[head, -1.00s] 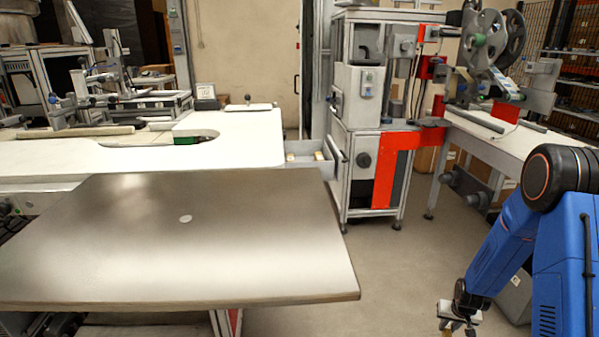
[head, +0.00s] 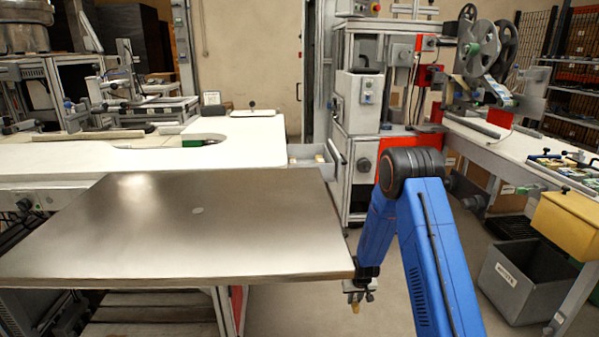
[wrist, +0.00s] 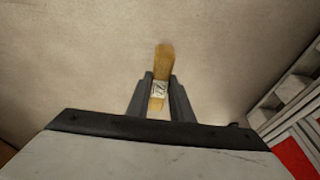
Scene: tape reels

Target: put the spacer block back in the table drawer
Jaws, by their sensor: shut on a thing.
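The spacer block (wrist: 163,55) is a light wooden piece with a small printed label. My gripper (wrist: 160,92) is shut on it, one finger on each side. In the head view my gripper (head: 358,289) hangs low beside the steel tabletop's right corner, with the block (head: 355,307) below it. The table drawer (head: 310,163) stands pulled open at the right end of the white table, beyond the steel top. A small pale item (head: 319,158) shows inside it, and the rest of the inside is partly hidden. My gripper is well in front of and below the drawer.
The steel tabletop (head: 180,235) fills the left foreground and looks clear. A grey machine cabinet (head: 358,150) stands close right of the drawer. A grey bin (head: 518,280) and a yellow box (head: 572,222) are at the right. Bare floor lies between.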

